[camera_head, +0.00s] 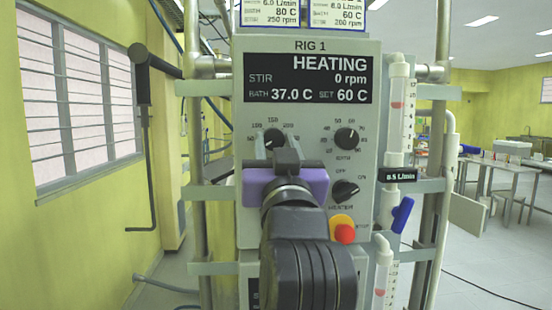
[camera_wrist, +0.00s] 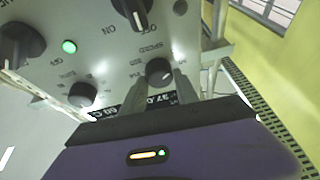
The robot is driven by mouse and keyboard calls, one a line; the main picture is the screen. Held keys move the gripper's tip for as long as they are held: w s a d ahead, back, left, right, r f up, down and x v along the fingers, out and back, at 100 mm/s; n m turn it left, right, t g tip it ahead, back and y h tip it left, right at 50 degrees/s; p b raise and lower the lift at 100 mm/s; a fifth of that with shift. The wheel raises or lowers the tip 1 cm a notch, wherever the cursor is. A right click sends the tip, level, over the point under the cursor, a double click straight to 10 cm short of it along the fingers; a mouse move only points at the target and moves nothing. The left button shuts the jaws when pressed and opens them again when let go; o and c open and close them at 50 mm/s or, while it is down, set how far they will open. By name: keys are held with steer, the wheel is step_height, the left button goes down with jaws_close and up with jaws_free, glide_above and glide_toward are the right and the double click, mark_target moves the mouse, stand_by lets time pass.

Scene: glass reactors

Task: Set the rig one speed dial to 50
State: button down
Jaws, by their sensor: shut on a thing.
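The rig one panel (camera_head: 355,105) faces me, its screen (camera_head: 310,79) reading HEATING, stir 0 rpm, bath 37.0 C and set 60 C. The speed dial (camera_head: 272,137) is the dark round knob at the panel's upper left, with 150 and 200 among its marks. My gripper (camera_head: 270,148) is in front of it and hides its lower part. In the wrist view, the speed dial (camera_wrist: 159,71) sits between the tips of my two fingers (camera_wrist: 162,84), beside the word SPEED. My gripper is shut on it.
The bath dial (camera_head: 346,138) is right of the speed dial, with the heater knob (camera_head: 345,191) below it. A red button (camera_head: 344,233) on yellow sits lower. Metal posts (camera_head: 196,150) and a flow tube with a blue valve (camera_head: 402,214) flank the panel.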

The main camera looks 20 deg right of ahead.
steer(key=m+h+b, duration=0.1)
steer(key=m+b, duration=0.1)
steer(key=m, duration=0.1)
steer(key=m+g+h+b, duration=0.1)
steer(key=m+b, duration=0.1)
steer(key=shift+a+f+h, duration=0.15)
steer(key=shift+f+h, duration=0.1)
steer(key=shift+h, duration=0.05)
steer(key=shift+r+m+g+h+b, duration=0.1)
steer(key=shift+m+g+h+b, duration=0.35)
steer(key=shift+m+b, duration=0.45)
steer(key=shift+r+m+g+h+b, duration=0.1)
steer(key=shift+m+g+h+b, duration=0.15)
steer(key=shift+m+h+b, duration=0.65)
steer(key=shift+m+y+p, duration=0.3)
steer(key=shift+m+y, duration=0.15)
steer(key=shift+m, duration=0.05)
steer(key=c, duration=0.9)
jaws_free()
